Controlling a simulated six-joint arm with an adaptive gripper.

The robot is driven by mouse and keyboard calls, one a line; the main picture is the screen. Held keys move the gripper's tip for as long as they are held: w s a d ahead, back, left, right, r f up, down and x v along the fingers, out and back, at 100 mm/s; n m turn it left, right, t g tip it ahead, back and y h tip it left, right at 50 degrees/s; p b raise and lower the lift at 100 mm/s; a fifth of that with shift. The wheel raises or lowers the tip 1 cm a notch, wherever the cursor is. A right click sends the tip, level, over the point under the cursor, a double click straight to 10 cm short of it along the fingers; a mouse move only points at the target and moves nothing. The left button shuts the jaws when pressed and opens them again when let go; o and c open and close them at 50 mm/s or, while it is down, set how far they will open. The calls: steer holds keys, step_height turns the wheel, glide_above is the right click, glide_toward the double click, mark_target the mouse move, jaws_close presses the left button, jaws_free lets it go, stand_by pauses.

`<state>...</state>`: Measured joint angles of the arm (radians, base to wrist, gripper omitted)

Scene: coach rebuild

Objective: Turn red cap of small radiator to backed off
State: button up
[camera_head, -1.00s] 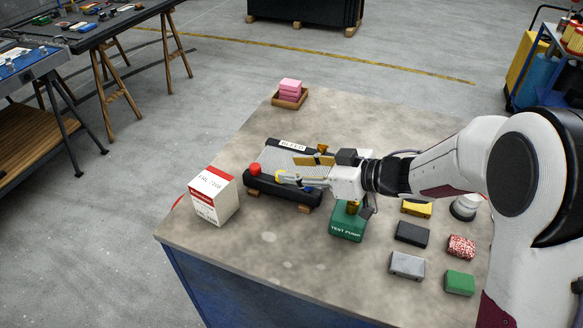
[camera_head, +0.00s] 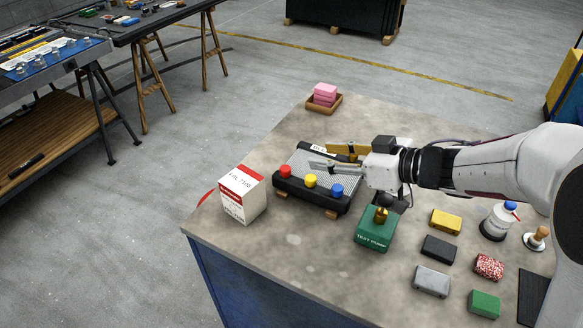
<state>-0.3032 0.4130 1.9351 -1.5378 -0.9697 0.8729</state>
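The small black radiator (camera_head: 312,195) with a grey finned top lies on the workbench, on wooden blocks. Along its front edge are a red cap (camera_head: 285,171) at the left, a yellow cap (camera_head: 310,180) in the middle and a blue cap (camera_head: 337,190) at the right. My gripper (camera_head: 318,165) reaches in from the right, over the fins and behind the caps. It appears clear of the red cap. Its fingers are small and overlap in this view, so their opening is unclear. The gripper hides part of the radiator's label and back right end.
A red-and-white box (camera_head: 241,196) stands left of the radiator, close to it. A green test pump (camera_head: 376,232) stands to the right, below my wrist. Several small blocks lie farther right. A wooden tray (camera_head: 338,106) with pink blocks sits behind. Bare bench (camera_head: 285,255) lies in front.

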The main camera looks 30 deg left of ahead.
steer(key=w+a+n+g, duration=0.1)
steer(key=w+n+g, duration=0.1)
steer(key=w+a+n+g, duration=0.1)
steer(key=a+g, duration=0.1)
steer(key=shift+w+a+n+g, duration=0.25)
steer(key=shift+w+n+g, duration=0.1)
steer(key=shift+n+g, duration=0.05)
stand_by(0.4)
steer(key=shift+w+f, duration=0.15)
glide_toward(288, 168)
steer(key=shift+a+f, duration=0.2)
steer(key=shift+a, duration=0.45)
steer(key=shift+x, duration=3.9)
